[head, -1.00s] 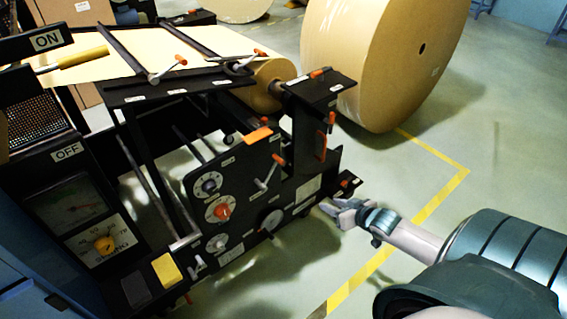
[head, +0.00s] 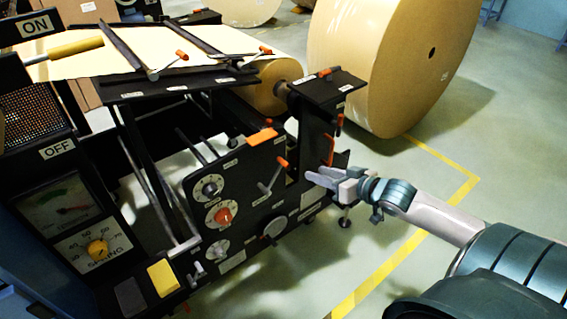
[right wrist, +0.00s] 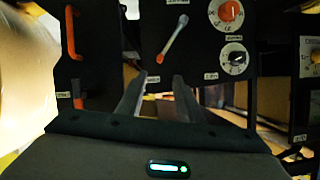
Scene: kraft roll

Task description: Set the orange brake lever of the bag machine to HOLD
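The bag machine (head: 240,215) has a black side panel with dials. A grey lever with an orange grip (head: 272,174) sticks out of this panel, and a lever shows in the right wrist view (right wrist: 173,40). An upright orange handle (head: 329,150) is on the post to its right; an orange handle also shows in the right wrist view (right wrist: 71,32). The small labels are unreadable, so I cannot tell which is the brake lever or its setting. My right gripper (head: 314,175) is open and empty, fingers apart (right wrist: 158,76), pointing at the panel. My left gripper is out of view.
A large kraft roll (head: 385,60) stands behind the machine. A yellow floor line (head: 415,235) runs across clear floor at the right. The ON/OFF lever with a yellow handle (head: 76,47) and a gauge box (head: 70,208) stand at the left.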

